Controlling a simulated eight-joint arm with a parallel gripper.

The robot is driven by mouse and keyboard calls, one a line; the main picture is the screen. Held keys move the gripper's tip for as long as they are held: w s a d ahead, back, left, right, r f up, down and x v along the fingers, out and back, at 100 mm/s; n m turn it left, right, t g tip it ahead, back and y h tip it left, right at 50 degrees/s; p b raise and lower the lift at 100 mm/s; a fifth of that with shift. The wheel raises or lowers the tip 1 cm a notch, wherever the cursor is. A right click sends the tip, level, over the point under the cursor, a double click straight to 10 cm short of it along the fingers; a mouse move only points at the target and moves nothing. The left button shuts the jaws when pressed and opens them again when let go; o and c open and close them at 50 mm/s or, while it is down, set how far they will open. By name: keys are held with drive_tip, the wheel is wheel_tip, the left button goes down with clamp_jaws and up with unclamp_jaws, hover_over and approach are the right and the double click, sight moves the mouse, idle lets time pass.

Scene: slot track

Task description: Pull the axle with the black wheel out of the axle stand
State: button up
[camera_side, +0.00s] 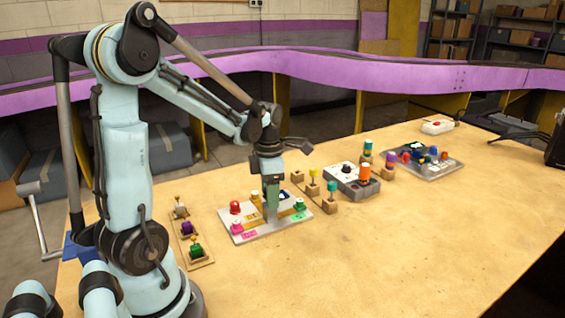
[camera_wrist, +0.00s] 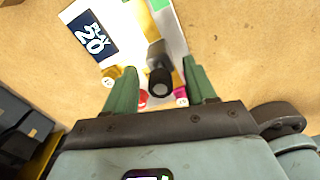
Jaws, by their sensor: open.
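A dark post with a round black end and grey centre (camera_wrist: 160,80) shows in the wrist view; it looks like the axle with the black wheel. It stands at a white board (camera_wrist: 172,28), between my fingers and apart from both. My gripper (camera_wrist: 160,66) is open and empty, with one green finger on each side of it. In the side view my gripper (camera_side: 271,204) points down over the same board (camera_side: 247,232). There my fingers hide the black wheel, and I cannot make out the axle stand clearly.
On the board are a red knob (camera_side: 235,207), a pink one (camera_side: 237,227) and green one (camera_side: 299,204). A strip with several knobs (camera_side: 188,228) lies left. Wooden blocks with pegs (camera_side: 331,205), a grey box (camera_side: 350,180) and another board (camera_side: 425,168) stand right. The front table is clear.

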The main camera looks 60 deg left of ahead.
drive_tip(key=shift+f, duration=0.25)
clamp_jaws()
drive_tip(key=c, duration=0.8)
unclamp_jaws()
clamp_jaws()
drive_tip(key=shift+r, duration=0.75)
drive_tip(key=shift+r, duration=3.05)
